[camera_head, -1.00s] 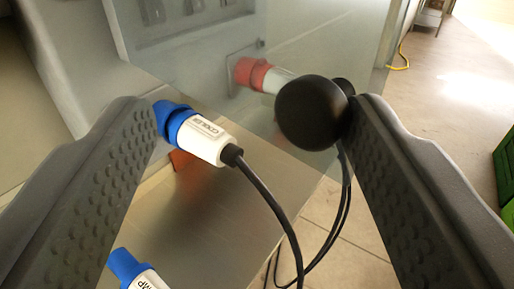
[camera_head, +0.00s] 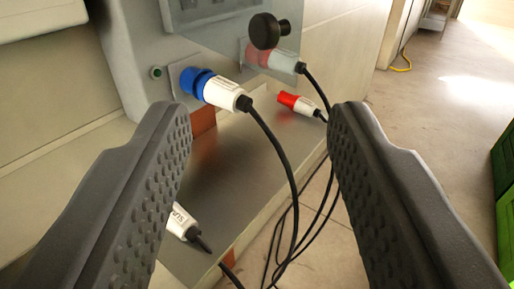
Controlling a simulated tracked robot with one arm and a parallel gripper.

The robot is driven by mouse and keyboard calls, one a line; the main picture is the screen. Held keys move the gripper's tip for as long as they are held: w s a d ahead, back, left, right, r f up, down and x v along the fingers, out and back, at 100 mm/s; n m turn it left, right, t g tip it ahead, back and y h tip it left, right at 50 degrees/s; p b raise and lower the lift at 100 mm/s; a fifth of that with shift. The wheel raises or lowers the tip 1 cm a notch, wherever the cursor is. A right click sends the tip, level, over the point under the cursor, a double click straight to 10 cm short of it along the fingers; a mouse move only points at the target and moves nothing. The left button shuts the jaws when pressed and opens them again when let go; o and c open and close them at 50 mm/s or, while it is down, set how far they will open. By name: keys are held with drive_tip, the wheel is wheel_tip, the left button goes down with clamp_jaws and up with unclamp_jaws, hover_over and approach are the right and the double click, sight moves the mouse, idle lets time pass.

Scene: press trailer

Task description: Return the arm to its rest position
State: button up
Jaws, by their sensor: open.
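My gripper (camera_head: 258,125) is open, with its two dark studded fingers wide apart and nothing between them touching either one. Beyond the fingers, a blue and white plug (camera_head: 215,90) sits at a plate on the grey cabinet, its black cable hanging down. A clear panel (camera_head: 228,25) with a round black knob (camera_head: 266,31) is farther back. A red and white plug (camera_head: 275,58) shows behind that panel, its cable running down to the right. The rest of my arm is out of view.
A loose red-tipped white plug (camera_head: 299,104) lies on the metal shelf (camera_head: 235,150). Another white plug (camera_head: 182,222) is partly hidden by the left finger. Black cables (camera_head: 285,240) hang over the shelf edge. Green crates (camera_head: 506,190) stand at the right. The floor (camera_head: 440,110) between is clear.

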drive_tip(key=shift+s, duration=0.45)
drive_tip(key=w+d+r+g+p, duration=0.1)
drive_tip(key=w+d+r+p, duration=0.5)
drive_tip(key=d+r, duration=0.6)
drive_tip(key=w+d+r+p, duration=0.1)
drive_tip(key=w+d, duration=0.3)
drive_tip(key=d, duration=0.5)
drive_tip(key=w+d+r+n+g+y+p, duration=0.1)
drive_tip(key=w+d+p, duration=0.3)
drive_tip(key=d, duration=0.5)
drive_tip(key=shift+w+d+r+g+y, duration=0.2)
drive_tip(key=shift+r+g+y, duration=0.1)
drive_tip(key=shift+r, duration=0.4)
drive_tip(key=shift+d, duration=0.1)
drive_tip(key=shift+c, duration=0.8)
